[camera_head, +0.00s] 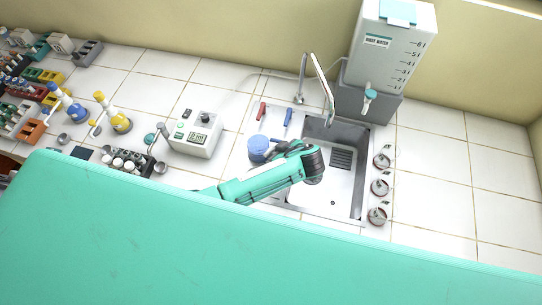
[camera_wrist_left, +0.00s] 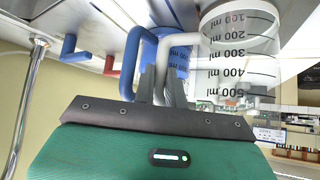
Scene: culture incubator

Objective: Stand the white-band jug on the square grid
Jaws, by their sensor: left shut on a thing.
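The clear jug (camera_wrist_left: 240,50) with black ml marks and a white handle (camera_wrist_left: 183,50) fills the upper right of the left wrist view. My left gripper (camera_wrist_left: 160,80) is shut on the white handle, its fingers partly hiding it. A blue handle (camera_wrist_left: 134,60) stands close beside the fingers. In the head view my left gripper (camera_head: 275,152) is at the sink's left edge, beside a round blue jug (camera_head: 258,147). The white-band jug cannot be made out there. A dark slatted panel (camera_head: 341,158) shows in the sink; I cannot tell if it is the square grid.
The sink (camera_head: 345,190) has a tall tap (camera_head: 320,80) behind it. Red (camera_head: 262,110) and blue (camera_head: 288,117) pieces lie behind the jug. Several round dishes (camera_head: 379,187) line the sink's right side. A control box (camera_head: 196,135) stands left. The counter far right is clear.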

